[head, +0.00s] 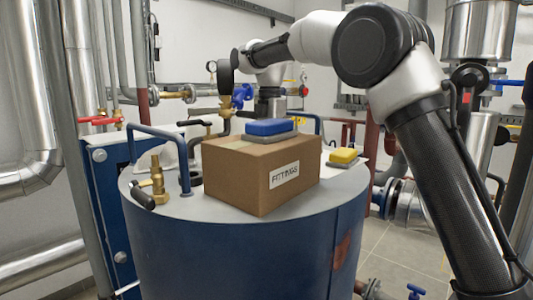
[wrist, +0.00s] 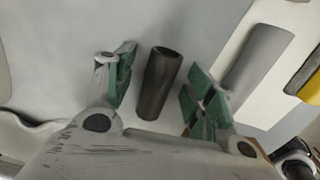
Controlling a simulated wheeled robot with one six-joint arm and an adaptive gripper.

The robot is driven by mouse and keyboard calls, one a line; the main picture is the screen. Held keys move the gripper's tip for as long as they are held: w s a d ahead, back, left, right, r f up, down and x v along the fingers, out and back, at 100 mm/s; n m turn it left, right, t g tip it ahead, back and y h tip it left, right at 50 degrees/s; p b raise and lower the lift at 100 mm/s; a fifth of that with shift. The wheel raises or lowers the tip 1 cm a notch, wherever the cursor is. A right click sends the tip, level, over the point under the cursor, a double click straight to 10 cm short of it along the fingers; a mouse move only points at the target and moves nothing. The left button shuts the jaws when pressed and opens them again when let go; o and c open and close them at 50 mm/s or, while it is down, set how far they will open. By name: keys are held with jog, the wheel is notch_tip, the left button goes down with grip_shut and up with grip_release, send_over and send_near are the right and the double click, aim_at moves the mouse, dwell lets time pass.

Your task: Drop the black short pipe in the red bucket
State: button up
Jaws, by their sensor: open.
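The black short pipe (wrist: 160,82) shows in the wrist view on a pale grey surface. My gripper (wrist: 159,86) is open, with one green-padded finger on each side of the pipe and a visible gap to each. How far the fingertips are above the surface is hard to tell. In the head view my arm reaches over behind the cardboard box, which hides the fingers and the black pipe. No red bucket is in view.
A grey pipe (wrist: 260,60) lies right of the black one, near a yellow-topped sponge (head: 343,157). On the blue drum (head: 240,240) stand a box marked FITTINGS (head: 240,180), with a blue-topped sponge (head: 270,127) on it, and a brass valve (head: 157,180).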

grip_shut()
dwell(0.3)
